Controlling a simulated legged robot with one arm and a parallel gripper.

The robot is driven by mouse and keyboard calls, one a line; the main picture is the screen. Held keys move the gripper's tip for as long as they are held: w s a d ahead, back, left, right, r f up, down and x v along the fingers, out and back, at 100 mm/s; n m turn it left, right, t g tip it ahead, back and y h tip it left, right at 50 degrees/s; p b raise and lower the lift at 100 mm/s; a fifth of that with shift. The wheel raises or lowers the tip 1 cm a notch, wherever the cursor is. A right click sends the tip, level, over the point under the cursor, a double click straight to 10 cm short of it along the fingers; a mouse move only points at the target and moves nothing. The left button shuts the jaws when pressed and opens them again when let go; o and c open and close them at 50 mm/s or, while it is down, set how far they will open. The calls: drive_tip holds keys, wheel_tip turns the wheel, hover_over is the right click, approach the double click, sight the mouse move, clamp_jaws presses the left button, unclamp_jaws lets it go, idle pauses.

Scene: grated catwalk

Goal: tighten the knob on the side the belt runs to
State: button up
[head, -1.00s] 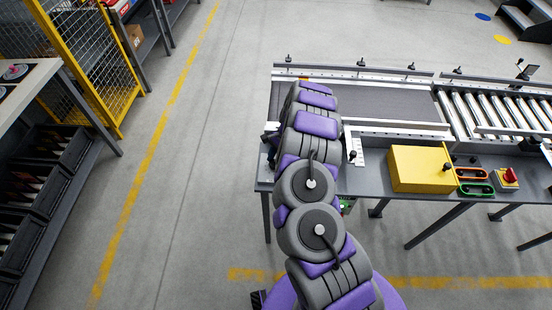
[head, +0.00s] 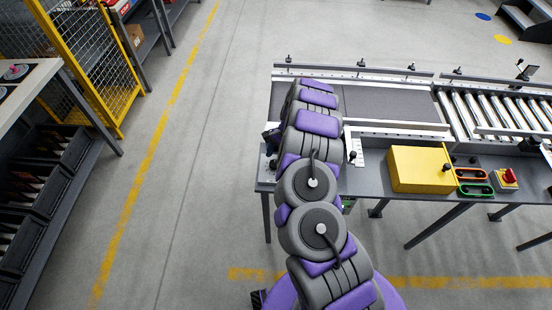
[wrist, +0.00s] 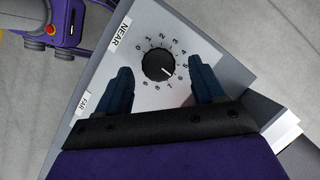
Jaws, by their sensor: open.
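In the wrist view a round black knob (wrist: 158,66) sits on a light plate (wrist: 105,77) with a numbered dial. Its white pointer mark faces lower right, near the 6. My gripper (wrist: 160,65) is open, with one dark blue finger on each side of the knob and gaps between. Labels on the plate read NEAR (wrist: 119,34) and FAR (wrist: 83,104). In the head view the dark belt (head: 390,103) lies beyond my arm. A black knob (head: 352,155) on a light plate stands right of my arm. My arm hides much of the conveyor's left end.
A yellow box (head: 422,169), orange handle (head: 471,174), green handle (head: 476,189) and red switch (head: 509,176) sit along the table's front. Rollers (head: 495,112) continue right of the belt. A yellow mesh fence (head: 95,60) stands left, with clear floor between.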

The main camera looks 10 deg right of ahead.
drive_tip(key=p+v, duration=0.3)
drive_tip(key=v, duration=1.3)
drive_tip(key=shift+w+d, duration=0.1)
drive_tip(key=s+a+r+n, duration=0.4)
drive_tip(key=s+a+r, duration=0.2)
drive_tip(key=s+r, duration=0.3)
drive_tip(key=s+a+r+n, duration=0.4)
drive_tip(key=s+a+r, duration=0.25)
drive_tip(key=r, duration=0.45)
drive_tip(key=s+d+r+n+h, duration=0.1)
drive_tip(key=s+d+n+h, duration=0.1)
drive_tip(key=s, duration=1.3)
drive_tip(key=s+d+r+n+h, duration=0.1)
drive_tip(key=s+d+n+h, duration=0.1)
drive_tip(key=s, duration=1.3)
drive_tip(key=shift+d+n, duration=0.3)
drive_tip(key=shift+d, duration=0.05)
idle(1.0)
